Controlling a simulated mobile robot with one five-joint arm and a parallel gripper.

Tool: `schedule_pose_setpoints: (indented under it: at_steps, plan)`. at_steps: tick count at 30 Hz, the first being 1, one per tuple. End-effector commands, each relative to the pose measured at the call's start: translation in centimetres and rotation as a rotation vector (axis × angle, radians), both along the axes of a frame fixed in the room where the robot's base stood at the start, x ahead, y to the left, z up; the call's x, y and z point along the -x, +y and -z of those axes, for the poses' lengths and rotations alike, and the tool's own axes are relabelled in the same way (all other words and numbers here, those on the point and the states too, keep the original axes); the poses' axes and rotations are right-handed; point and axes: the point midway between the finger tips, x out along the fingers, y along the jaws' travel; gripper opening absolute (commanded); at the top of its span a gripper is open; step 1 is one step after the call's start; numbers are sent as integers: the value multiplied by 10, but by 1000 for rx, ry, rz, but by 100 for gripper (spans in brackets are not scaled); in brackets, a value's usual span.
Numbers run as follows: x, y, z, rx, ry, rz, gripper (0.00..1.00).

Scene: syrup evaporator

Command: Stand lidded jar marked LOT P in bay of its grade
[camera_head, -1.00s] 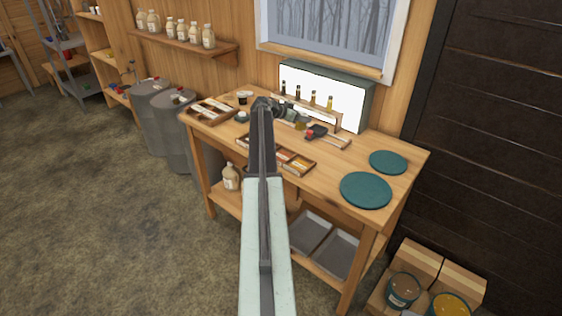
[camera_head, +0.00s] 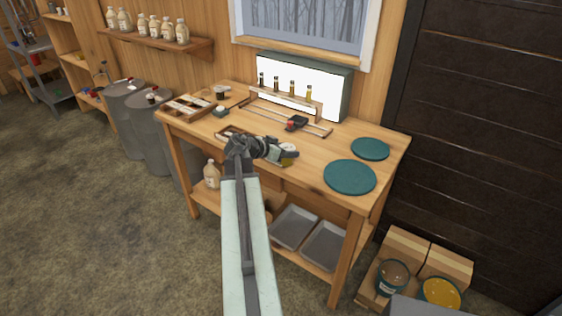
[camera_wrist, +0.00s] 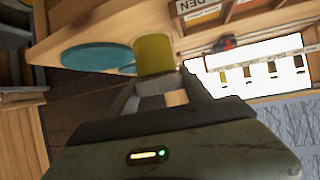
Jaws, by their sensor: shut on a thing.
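My gripper (camera_head: 281,150) is shut on a small golden-yellow jar (camera_head: 291,160) over the front part of the wooden table. In the wrist view, the jar (camera_wrist: 153,55) sits between the fingers; its lid and lot mark cannot be made out. A wooden tray of bays (camera_head: 225,131) is mostly hidden behind my arm in the head view. In the wrist view, tray bays (camera_wrist: 200,20) show at the top, one with a label ending in "DEN". The gap between jar and tray cannot be judged.
A lit white panel (camera_head: 334,85) stands at the table's back, with a rack (camera_head: 285,97) of several sample bottles in front. A dark device with red (camera_head: 297,123) lies nearby. Two teal discs (camera_head: 350,177) (camera_head: 370,149) lie at the right. A box tray (camera_head: 190,107) is at the left.

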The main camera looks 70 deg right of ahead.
Motion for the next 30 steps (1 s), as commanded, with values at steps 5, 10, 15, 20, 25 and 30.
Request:
schedule_pose_setpoints:
  at_steps: [5,10,15,20,25,30]
  plan:
    - [16,34,7,1,1,-1,0]
    - [15,33,7,1,1,-1,0]
    - [-5,-4,11,1,1,-1,0]
    - [-29,-49,16,1,0,-2,0]
    - [-50,-87,20,1,0,-2,0]
    - [-57,-100,21,1,0,-2,0]
